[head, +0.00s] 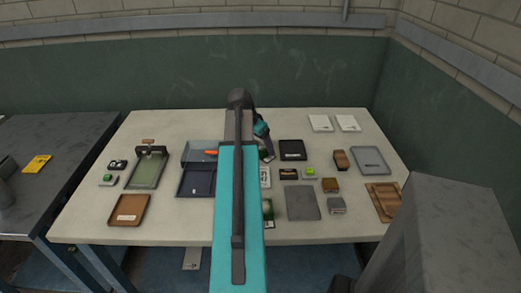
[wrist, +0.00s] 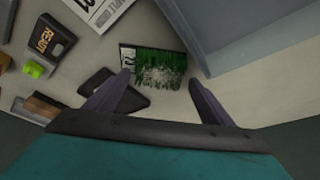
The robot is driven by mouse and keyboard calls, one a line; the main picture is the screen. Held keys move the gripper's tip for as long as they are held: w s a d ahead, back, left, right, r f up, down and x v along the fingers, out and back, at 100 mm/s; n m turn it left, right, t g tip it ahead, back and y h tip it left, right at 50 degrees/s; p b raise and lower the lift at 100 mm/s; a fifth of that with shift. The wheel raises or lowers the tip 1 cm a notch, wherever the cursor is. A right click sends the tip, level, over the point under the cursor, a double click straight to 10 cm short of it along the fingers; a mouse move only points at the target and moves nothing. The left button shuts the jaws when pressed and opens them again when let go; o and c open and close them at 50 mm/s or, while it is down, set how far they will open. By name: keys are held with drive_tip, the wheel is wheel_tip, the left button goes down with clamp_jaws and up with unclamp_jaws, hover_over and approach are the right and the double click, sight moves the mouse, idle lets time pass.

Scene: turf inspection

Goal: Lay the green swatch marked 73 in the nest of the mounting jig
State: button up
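A green, grass-like swatch (wrist: 157,70) lies flat on the table below my gripper in the wrist view. Its dark end label starts with a 7; the second digit is not clear. My gripper (wrist: 160,78) is open, with one finger at each side of the swatch; I cannot tell whether they touch it. In the head view my gripper (head: 266,150) is partly hidden by my arm, and little of this swatch shows. A frame with a green bed (head: 147,173) and a blue-grey fixture with an orange part (head: 211,152) stand to the left; I cannot tell which is the jig.
Another green swatch (head: 268,211) lies nearer. A printed card (head: 265,176), a black labelled box (head: 288,174), a green button (head: 310,172), a black tray (head: 292,149) and a grey pad (head: 302,202) crowd the right. The blue-grey wall (wrist: 250,40) rises close beside my gripper.

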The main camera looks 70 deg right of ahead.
sight(260, 146)
drive_tip(key=c, duration=1)
drive_tip(key=shift+r, duration=0.1)
drive_tip(key=shift+r+b, duration=0.7)
drive_tip(key=shift+r, duration=4.25)
